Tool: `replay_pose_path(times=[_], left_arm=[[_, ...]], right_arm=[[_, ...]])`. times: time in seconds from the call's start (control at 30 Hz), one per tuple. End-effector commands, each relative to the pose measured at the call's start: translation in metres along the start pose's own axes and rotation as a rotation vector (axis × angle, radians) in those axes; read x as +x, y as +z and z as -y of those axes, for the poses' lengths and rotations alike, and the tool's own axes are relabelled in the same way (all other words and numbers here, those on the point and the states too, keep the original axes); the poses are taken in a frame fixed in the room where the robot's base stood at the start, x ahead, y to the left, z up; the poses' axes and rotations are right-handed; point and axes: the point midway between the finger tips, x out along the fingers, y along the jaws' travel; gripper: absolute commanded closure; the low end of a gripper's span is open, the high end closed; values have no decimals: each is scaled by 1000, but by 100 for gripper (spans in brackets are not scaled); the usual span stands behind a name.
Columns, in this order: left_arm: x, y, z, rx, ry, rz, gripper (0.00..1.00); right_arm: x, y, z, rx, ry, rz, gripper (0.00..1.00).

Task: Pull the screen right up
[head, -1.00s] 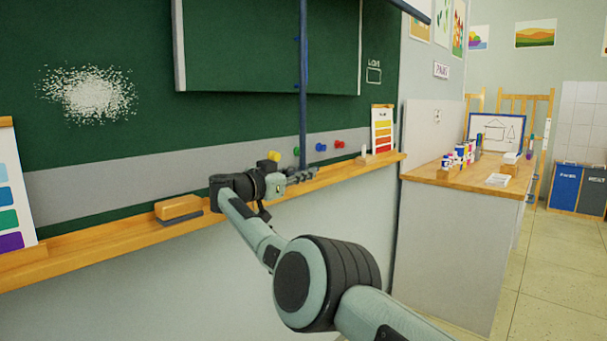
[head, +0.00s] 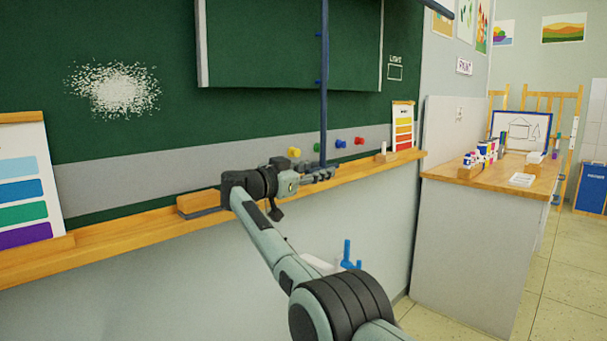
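A green panel with pale side edges (head: 204,45) hangs in front of the chalkboard at the top; its upper part is out of view. I cannot tell for sure whether it is the screen. A thin dark blue vertical rod (head: 323,110) runs down in front of it from above the picture. My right gripper (head: 322,174) reaches in from the lower right, its fingers by the rod's lower end, above the wooden ledge. I cannot tell whether the fingers touch the rod or how far apart they are. My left gripper is out of view.
The wooden chalk ledge (head: 120,236) holds a wooden-backed eraser (head: 199,202) and colour charts. Several coloured magnets sit on the board behind the gripper. A counter (head: 470,172) with paint pots stands at the right. A blue upright item (head: 347,252) shows below the ledge.

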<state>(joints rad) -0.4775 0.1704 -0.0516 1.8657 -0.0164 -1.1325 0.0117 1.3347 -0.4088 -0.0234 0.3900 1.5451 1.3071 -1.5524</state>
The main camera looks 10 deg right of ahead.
Motion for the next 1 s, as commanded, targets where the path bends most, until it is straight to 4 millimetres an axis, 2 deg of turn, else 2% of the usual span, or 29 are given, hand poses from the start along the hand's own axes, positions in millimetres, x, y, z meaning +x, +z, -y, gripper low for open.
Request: replay_pose_path(times=[0.3,0.4,0.83,0.93,1.0], left_arm=[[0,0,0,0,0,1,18],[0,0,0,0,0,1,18],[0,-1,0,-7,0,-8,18],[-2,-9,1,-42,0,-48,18],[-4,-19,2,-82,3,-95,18]], right_arm=[[-42,0,1,1,-4,0,66],[-49,0,1,1,-4,0,66],[-52,-3,2,3,-8,2,66],[-50,-18,5,15,-26,6,66],[-47,-35,8,26,-49,9,66]])
